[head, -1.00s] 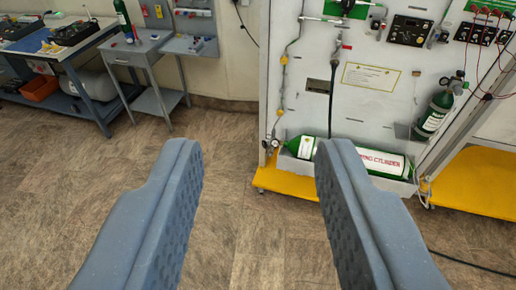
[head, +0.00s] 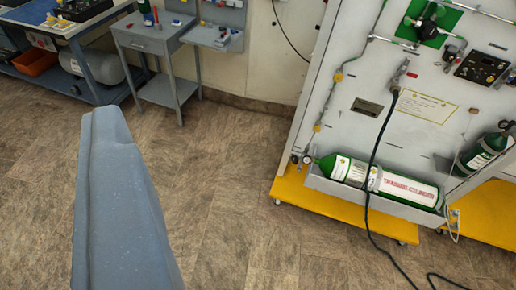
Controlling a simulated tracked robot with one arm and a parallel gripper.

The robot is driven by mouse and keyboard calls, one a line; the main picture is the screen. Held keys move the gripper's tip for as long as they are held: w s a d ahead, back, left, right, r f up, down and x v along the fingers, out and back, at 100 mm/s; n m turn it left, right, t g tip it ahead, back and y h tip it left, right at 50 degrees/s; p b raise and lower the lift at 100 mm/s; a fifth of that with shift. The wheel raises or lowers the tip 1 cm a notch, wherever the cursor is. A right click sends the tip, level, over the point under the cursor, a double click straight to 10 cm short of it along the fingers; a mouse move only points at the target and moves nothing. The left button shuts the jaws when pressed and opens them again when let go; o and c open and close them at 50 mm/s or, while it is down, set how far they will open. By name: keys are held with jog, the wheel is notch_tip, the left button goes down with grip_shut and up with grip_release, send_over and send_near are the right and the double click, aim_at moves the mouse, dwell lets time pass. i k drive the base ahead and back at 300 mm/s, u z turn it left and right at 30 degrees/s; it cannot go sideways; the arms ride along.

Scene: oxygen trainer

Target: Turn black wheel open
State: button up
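One blue-grey finger of my gripper (head: 108,125) shows at the left, over the floor. The other finger is out of the picture. Floor shows on both sides of this finger and nothing touches it. A dark round part that may be the black wheel (head: 429,27) sits on a green plate at the top right of the white panel (head: 385,75). It is small and too unclear to tell its setting. My finger is well apart from it, lower and to the left.
A green and white training cylinder (head: 375,178) lies in a tray at the panel's foot, above a yellow base (head: 320,208). A dark hose (head: 366,190) hangs to the floor. A grey cart (head: 150,38) stands at the back left. The middle floor is clear.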

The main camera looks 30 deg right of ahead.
aim_at(295, 158)
jog(key=i, duration=0.9)
jog(key=z, duration=0.7)
jog(key=i, duration=0.4)
jog(key=z, duration=0.3)
